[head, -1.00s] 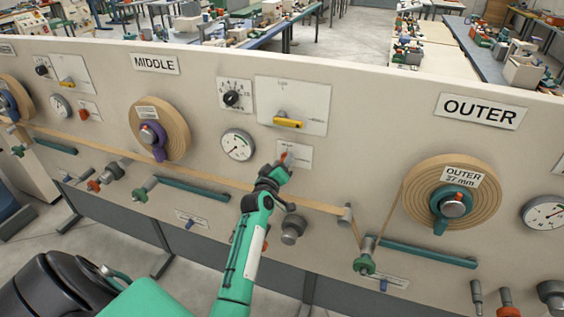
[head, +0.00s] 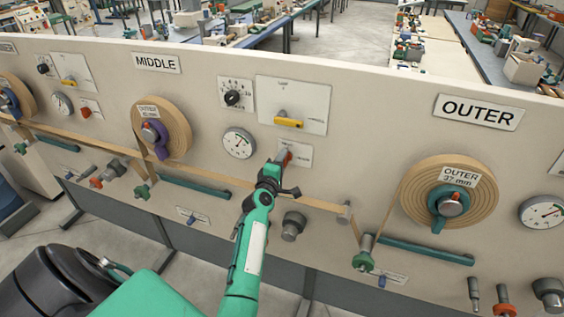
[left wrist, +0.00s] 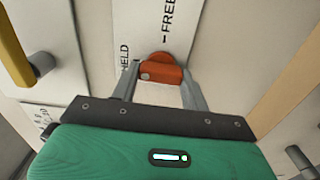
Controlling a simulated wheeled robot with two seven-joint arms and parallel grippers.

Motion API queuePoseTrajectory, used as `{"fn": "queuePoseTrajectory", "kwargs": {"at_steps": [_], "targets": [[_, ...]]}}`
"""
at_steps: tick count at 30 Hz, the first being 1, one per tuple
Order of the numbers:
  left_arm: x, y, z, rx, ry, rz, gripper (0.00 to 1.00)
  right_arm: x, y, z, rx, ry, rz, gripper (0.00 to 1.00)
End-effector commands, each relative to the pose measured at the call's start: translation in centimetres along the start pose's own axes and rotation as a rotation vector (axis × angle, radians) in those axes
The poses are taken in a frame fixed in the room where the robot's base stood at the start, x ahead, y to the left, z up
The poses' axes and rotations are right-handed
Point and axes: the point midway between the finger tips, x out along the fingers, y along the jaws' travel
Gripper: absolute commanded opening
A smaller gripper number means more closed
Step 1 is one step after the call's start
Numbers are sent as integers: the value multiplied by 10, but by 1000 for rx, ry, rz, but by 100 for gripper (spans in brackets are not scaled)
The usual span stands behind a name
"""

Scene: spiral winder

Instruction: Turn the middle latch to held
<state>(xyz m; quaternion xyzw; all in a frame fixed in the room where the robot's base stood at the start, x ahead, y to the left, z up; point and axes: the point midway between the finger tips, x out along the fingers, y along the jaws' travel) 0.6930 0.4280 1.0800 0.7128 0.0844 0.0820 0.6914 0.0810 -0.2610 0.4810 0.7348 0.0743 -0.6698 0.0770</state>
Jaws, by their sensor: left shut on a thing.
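The middle latch (head: 284,154) is a small red-orange lever on a white plate (head: 303,152), below the yellow lever on the panel. In the left wrist view the latch (left wrist: 163,70) lies between my two grey fingers. HELD is printed on the plate to its left and FREE above it. Which mark the latch points to, I cannot tell. My left gripper (left wrist: 158,76) is shut on the latch; in the head view the gripper (head: 280,163) reaches up to it from below and partly covers it. My right gripper is not in view.
The yellow lever (head: 288,122) and a pressure gauge (head: 238,143) are close to the latch. A tan strip (head: 321,204) runs across the panel below, past a grey knob (head: 293,225). The middle reel (head: 175,128) is to the left, the outer reel (head: 480,205) to the right.

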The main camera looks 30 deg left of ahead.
Motion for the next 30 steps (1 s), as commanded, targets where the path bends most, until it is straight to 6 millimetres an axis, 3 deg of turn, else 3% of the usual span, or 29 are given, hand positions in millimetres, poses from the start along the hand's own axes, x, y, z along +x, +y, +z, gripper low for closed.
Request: {"fn": "queuePoseTrajectory", "kwargs": {"at_steps": [19, 20, 22, 30], "targets": [[0, -1, 0, -49, 0, -1, 23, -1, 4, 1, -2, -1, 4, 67], [0, -1, 0, -48, 0, -1, 51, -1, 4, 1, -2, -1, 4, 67], [0, -1, 0, -48, 0, -1, 65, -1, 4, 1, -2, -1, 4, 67], [0, 0, 0, -46, 0, 0, 67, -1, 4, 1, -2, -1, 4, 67]]}}
